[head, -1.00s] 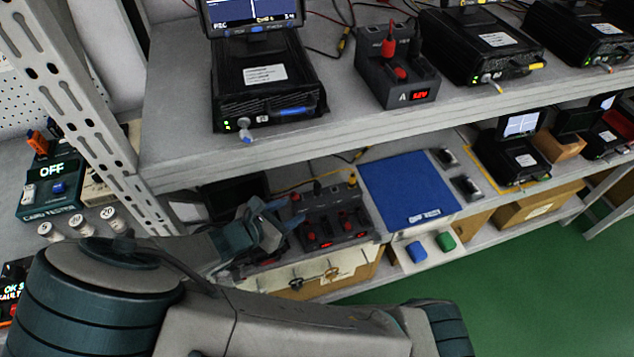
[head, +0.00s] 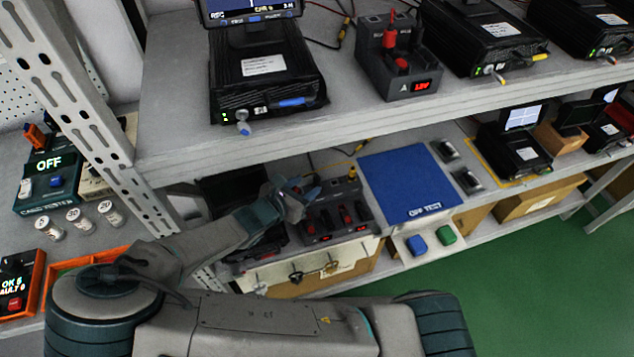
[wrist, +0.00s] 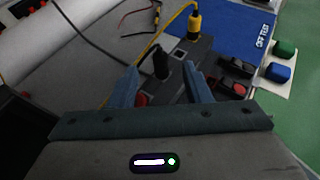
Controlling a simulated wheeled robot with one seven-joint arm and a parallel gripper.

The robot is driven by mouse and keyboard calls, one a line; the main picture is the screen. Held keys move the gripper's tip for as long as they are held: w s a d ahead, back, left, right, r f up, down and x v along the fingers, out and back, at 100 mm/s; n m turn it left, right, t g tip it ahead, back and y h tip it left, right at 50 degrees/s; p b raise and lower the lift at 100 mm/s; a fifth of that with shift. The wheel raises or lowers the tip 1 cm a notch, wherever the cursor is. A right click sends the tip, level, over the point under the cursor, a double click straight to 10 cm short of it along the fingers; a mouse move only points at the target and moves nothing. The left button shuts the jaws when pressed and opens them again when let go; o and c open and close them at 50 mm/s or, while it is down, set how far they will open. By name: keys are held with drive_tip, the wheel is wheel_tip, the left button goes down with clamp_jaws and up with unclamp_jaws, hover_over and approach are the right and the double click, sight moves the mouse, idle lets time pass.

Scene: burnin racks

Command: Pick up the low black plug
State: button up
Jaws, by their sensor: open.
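The black plug (wrist: 160,62) stands in a dark grey box (wrist: 172,85) on the lower shelf, with a black cable running off to the upper left. In the wrist view it lies between the blue fingertips of my gripper (wrist: 160,68). My gripper is open, with one finger on each side of the plug; I cannot tell how far below the fingertips it is. In the head view my gripper (head: 309,188) is over the left part of the box (head: 337,218) and hides the black plug.
A yellow plug (wrist: 194,20) stands close by in the same box, with red knobs beside it. The upper shelf (head: 300,132) hangs above.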

sight(316, 179)
drive_tip(key=shift+x, duration=2)
drive_tip(key=c, duration=0.9)
clamp_jaws()
drive_tip(key=shift+r, duration=0.1)
drive_tip(key=shift+r, duration=1.8)
drive_tip(key=s+a, duration=1.1)
drive_tip(key=s, duration=0.3)
drive_tip(key=shift+s+f, duration=0.15)
